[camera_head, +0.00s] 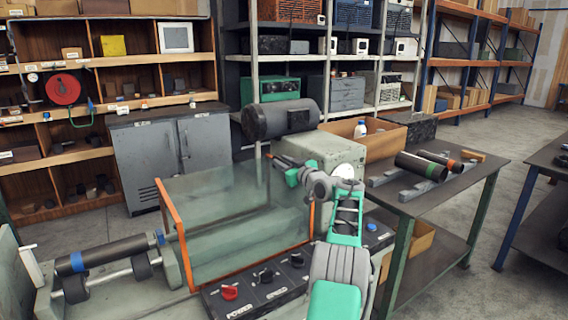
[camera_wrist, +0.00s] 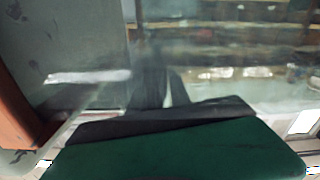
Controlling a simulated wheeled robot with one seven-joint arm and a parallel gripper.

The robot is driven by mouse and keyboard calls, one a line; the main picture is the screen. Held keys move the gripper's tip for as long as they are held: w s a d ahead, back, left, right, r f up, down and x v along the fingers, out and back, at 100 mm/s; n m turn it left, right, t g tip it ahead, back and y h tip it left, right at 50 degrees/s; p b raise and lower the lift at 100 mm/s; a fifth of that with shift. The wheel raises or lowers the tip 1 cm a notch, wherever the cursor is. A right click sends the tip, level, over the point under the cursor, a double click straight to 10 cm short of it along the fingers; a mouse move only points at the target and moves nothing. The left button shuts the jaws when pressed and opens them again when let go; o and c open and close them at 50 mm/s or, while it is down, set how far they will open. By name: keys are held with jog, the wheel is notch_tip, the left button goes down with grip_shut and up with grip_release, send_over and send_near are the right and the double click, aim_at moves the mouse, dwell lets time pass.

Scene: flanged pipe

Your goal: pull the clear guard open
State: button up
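The clear guard (camera_head: 225,225) is a see-through greenish panel with orange end frames, standing over the machine bed in the head view. A clear pane with pale streaks fills much of the wrist view (camera_wrist: 90,45), with an orange edge at the lower left. My gripper (camera_head: 272,158) is at the guard's upper edge, right of its middle. Whether it touches the guard is unclear. In the wrist view, my gripper's dark fingers (camera_wrist: 160,92) show close together beyond the green body; blur hides whether anything is between them.
A control panel with a red knob (camera_head: 229,293) lies in front of the guard. A dark pipe with a blue band (camera_head: 105,253) rests on rollers at the left. A grey motor (camera_head: 282,119) stands behind the guard. A table (camera_head: 455,178) with pipes is at the right.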

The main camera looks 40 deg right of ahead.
jog(key=shift+o, duration=0.8)
jog(key=shift+d, duration=0.1)
jog(key=shift+s, duration=0.25)
jog(key=b+v, duration=0.2)
jog(key=v, duration=0.5)
jog(key=shift+s, duration=0.3)
